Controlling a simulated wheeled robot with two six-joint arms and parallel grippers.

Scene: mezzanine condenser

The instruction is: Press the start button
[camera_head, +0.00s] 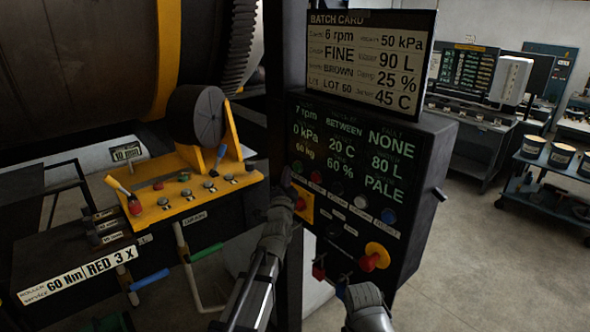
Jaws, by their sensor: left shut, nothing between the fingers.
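The black control panel (425,150) stands at the centre, with lit readouts above a row of small round buttons. The row has a red button (316,177), a dark one, a pale one (360,202) and a blue one (388,215). Their labels are too small to read, so I cannot tell which is the start button. My left gripper (284,190) is shut and empty at the panel's left edge, beside a yellow plate (305,208). I cannot tell whether it touches. My right arm's grey end (368,306) shows at the bottom; its fingers are unclear.
A red knob on a yellow base (375,257) sticks out low on the panel. A batch card screen (368,58) stands above. Open floor lies right, before a cart (545,190).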

